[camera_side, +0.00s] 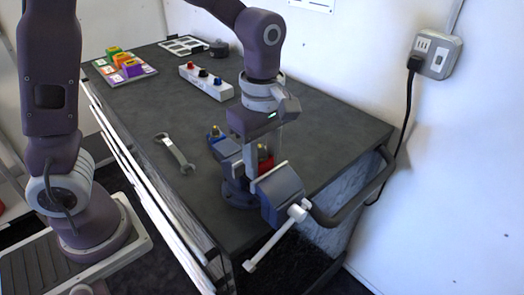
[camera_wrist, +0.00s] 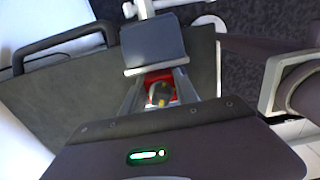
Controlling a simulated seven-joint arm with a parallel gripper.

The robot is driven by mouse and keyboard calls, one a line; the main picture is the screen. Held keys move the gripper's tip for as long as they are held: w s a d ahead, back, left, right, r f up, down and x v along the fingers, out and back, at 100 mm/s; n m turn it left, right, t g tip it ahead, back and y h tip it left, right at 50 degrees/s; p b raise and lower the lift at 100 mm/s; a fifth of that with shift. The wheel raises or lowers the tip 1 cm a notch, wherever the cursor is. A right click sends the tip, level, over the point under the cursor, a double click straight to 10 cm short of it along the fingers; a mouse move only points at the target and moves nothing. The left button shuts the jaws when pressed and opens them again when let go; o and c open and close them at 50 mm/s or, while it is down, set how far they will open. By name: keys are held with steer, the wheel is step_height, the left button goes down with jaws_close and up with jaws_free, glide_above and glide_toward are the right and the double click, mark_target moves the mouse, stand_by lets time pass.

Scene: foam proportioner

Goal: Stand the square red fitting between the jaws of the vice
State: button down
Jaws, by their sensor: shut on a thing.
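The square red fitting (camera_side: 266,166) has a brass-coloured top. It shows between the blue jaws of the vice (camera_side: 283,190) at the table's front right corner. My gripper (camera_side: 262,165) points down over the vice, shut on the fitting. In the wrist view the red fitting (camera_wrist: 158,82) sits between my two fingers, just beside the front vice jaw (camera_wrist: 153,45). A dark and yellow top covers part of it. The rear jaw is mostly hidden by my gripper, and I cannot tell whether the fitting's base touches the vice.
A wrench (camera_side: 175,152) lies to the left. A white strip with coloured knobs (camera_side: 206,81) and a tray of coloured blocks (camera_side: 124,66) are farther back. A rail (camera_side: 360,195) edges the table's right end.

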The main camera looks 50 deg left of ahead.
stand_by(0.4)
steer(key=c, duration=0.8)
jaws_free()
steer(key=shift+c, duration=0.2)
steer(key=shift+r, duration=4)
